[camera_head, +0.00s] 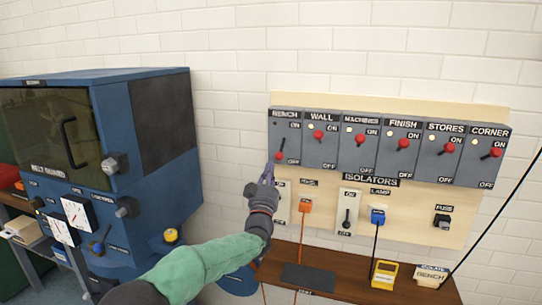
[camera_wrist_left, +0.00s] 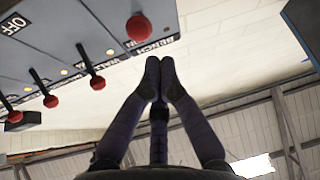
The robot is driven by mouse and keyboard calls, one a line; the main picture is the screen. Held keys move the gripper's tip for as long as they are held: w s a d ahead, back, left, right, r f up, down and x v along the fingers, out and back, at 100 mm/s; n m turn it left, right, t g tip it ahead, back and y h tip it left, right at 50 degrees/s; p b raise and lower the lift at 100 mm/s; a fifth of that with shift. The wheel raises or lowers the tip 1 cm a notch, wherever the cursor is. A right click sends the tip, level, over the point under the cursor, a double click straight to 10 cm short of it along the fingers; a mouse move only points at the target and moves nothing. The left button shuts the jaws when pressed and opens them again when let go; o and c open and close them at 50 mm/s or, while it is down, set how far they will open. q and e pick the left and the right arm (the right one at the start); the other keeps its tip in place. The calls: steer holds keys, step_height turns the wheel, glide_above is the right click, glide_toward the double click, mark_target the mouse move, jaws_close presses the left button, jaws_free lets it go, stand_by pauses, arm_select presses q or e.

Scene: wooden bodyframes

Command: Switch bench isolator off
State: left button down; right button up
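The bench isolator (camera_head: 285,137) is the leftmost switch box on the wall panel. Its red-knobbed lever (camera_head: 279,156) points down, level with the OFF label, and its small lamp looks dark. In the left wrist view a red knob (camera_wrist_left: 138,28) beside the bench label shows close to the fingers. My left gripper (camera_head: 268,172) is just below and left of that knob. In the left wrist view its fingertips (camera_wrist_left: 160,78) are together with nothing seen between them, and they look apart from the knob. My right gripper is not in view.
Several other isolators, such as the wall one (camera_head: 319,150), stand to the right with levers higher up and lamps lit. Below are an orange plug (camera_head: 305,205), a blue plug (camera_head: 378,216) and a wooden shelf (camera_head: 340,288). A blue cabinet (camera_head: 120,190) stands at left.

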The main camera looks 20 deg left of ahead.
arm_select(q)
steer(key=shift+s+d+f, duration=0.2)
steer(key=shift+s+f, duration=0.75)
steer(key=shift+f, duration=0.3)
